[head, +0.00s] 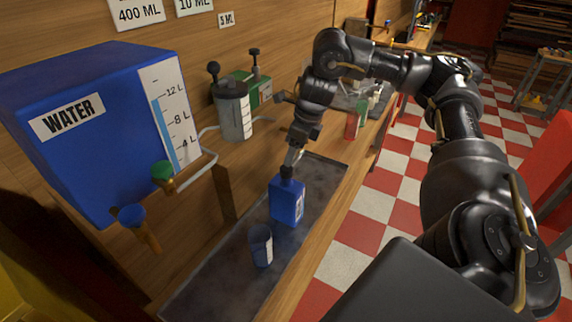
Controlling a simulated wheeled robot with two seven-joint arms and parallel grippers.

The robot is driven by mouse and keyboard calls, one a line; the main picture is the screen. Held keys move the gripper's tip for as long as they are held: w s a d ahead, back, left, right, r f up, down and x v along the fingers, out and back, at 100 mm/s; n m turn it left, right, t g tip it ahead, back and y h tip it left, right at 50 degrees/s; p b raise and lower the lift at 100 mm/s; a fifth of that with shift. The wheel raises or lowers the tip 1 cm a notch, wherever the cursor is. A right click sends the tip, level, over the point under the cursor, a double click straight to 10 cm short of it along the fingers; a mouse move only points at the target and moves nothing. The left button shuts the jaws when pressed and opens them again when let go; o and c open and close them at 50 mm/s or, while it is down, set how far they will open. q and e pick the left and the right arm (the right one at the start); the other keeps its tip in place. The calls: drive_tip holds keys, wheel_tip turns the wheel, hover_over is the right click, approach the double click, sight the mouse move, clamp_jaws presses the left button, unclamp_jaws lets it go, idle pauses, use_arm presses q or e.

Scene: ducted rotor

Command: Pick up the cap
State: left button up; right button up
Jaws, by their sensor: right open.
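A blue bottle (287,203) stands upright on the dark tray (222,270) on the wooden bench. A black cap (287,173) sits on top of the bottle's neck. My right gripper (292,160) points down just above the cap, with its fingertips at or very near the cap's top. It is open; whether the fingers touch the cap is too small to tell. My left gripper is out of view.
A blue measuring cup (261,246) stands in front of the bottle. A blue water tank (95,125) with green and blue taps is at left. A clear canister (233,112) and a green container (254,88) stand behind. Red and green items (355,122) are farther along the bench.

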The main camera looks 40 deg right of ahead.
sight(286, 171)
drive_tip(key=shift+s+a+b+x, duration=0.15)
drive_tip(key=shift+b+x, duration=0.2)
drive_tip(key=shift+x, duration=0.9)
drive_tip(key=shift+s+a+b+x, duration=0.15)
drive_tip(key=shift+b+x, duration=0.2)
drive_tip(key=shift+x, duration=0.85)
drive_tip(key=shift+w+f, duration=0.25)
drive_tip(key=shift+f, duration=0.3)
drive_tip(key=shift+c, duration=0.2)
drive_tip(key=c, duration=1)
